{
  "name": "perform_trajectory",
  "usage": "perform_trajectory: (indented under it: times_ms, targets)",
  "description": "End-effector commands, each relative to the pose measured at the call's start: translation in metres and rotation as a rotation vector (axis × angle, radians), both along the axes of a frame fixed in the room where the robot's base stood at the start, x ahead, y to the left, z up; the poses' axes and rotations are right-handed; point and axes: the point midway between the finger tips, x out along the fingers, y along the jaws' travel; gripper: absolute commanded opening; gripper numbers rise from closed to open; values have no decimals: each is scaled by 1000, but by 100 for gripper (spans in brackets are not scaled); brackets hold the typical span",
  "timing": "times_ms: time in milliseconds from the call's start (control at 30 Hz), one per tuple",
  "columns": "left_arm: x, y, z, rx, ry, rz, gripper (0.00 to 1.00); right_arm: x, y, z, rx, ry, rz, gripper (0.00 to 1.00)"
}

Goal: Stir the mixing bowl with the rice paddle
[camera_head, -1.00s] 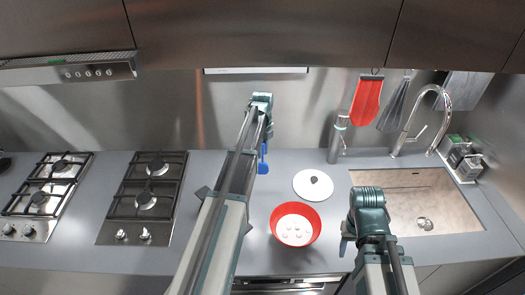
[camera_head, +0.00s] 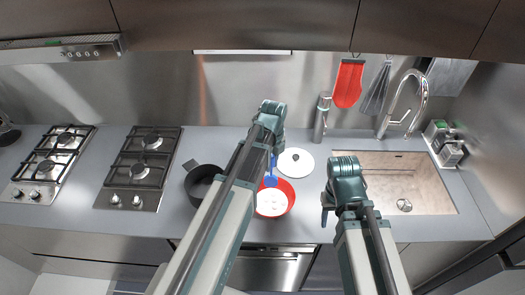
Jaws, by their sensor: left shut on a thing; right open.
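The red mixing bowl (camera_head: 289,204) stands on the counter near its front edge, with white contents in it. My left gripper (camera_head: 276,152) is shut on the blue rice paddle (camera_head: 270,181), which hangs downward. The paddle's head overlaps the far left part of the bowl in the picture; I cannot tell whether it touches the contents. My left arm covers the bowl's left edge. My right gripper (camera_head: 326,208) is open and empty, to the right of the bowl.
A white lid (camera_head: 296,162) with a dark knob lies just behind the bowl. A dark pot (camera_head: 203,175) stands to the left, partly behind my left arm. A sink (camera_head: 385,180) is to the right, with a tall dispenser (camera_head: 321,118) behind. Gas hobs (camera_head: 139,170) are at left.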

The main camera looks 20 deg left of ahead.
Motion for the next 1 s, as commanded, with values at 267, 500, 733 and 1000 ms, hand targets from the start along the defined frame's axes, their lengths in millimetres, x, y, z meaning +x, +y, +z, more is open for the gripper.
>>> perform_trajectory:
  times_ms: [267, 500, 733, 1000]
  targets:
    - [-8, -8, 2, 0, 0, -10, 0, 0, 0, 2, 0, 0, 0, 50]
    - [-8, -8, -3, 0, 0, -9, 0, 0, 0, -3, 0, 0, 0, 50]
    - [-8, -7, -16, 0, 0, -9, 0, 0, 0, -16, 0, -1, -1, 50]
    - [-8, -7, -36, 0, 0, -9, 0, 0, 0, -36, 1, -2, -3, 50]
